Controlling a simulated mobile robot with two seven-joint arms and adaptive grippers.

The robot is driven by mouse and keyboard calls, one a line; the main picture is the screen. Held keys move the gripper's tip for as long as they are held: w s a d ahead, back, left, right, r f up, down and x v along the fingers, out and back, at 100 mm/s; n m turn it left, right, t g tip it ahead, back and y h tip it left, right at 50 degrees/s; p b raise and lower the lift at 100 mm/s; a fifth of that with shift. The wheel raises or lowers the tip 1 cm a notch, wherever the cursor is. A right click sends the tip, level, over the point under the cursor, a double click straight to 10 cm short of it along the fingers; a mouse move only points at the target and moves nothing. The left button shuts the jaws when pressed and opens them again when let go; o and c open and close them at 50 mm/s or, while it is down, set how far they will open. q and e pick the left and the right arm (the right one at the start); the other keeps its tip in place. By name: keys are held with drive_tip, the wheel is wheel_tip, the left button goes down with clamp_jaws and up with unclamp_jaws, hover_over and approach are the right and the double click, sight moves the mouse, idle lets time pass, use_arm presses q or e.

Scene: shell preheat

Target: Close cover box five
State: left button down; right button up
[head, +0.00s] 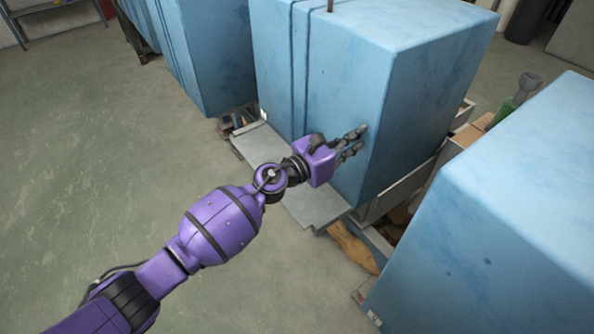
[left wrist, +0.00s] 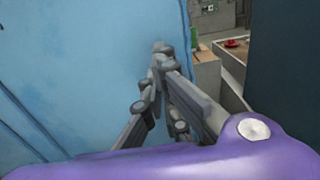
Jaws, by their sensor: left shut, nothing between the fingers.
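Several large blue cover boxes stand in the head view. The middle cover box (head: 340,75) is a tall block with vertical grooves on its front face. Another cover box (head: 510,215) fills the lower right, and a further one (head: 205,50) stands at the upper left. I cannot tell from any label which is five. My left gripper (head: 357,141) is shut and empty in front of the middle box, near its front right edge. In the left wrist view the shut fingers (left wrist: 157,68) overlap a blue face (left wrist: 90,60); contact is unclear. My right gripper is not in view.
A grey metal plate (head: 262,147) juts out below the middle box. The gap between the middle and right boxes holds grey side walls and a brownish object (head: 352,246). A green item (head: 503,112) stands behind. The floor (head: 110,150) at left is clear.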

use_arm(q)
drive_tip(key=b+x, duration=1.2)
drive_tip(key=x, duration=1.1)
drive_tip(key=shift+b, duration=0.3)
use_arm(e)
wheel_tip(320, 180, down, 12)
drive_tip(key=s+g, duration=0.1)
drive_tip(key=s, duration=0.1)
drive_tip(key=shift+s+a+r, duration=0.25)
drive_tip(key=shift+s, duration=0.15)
use_arm(q)
drive_tip(key=shift+w+r, duration=0.1)
drive_tip(key=shift+r, duration=0.1)
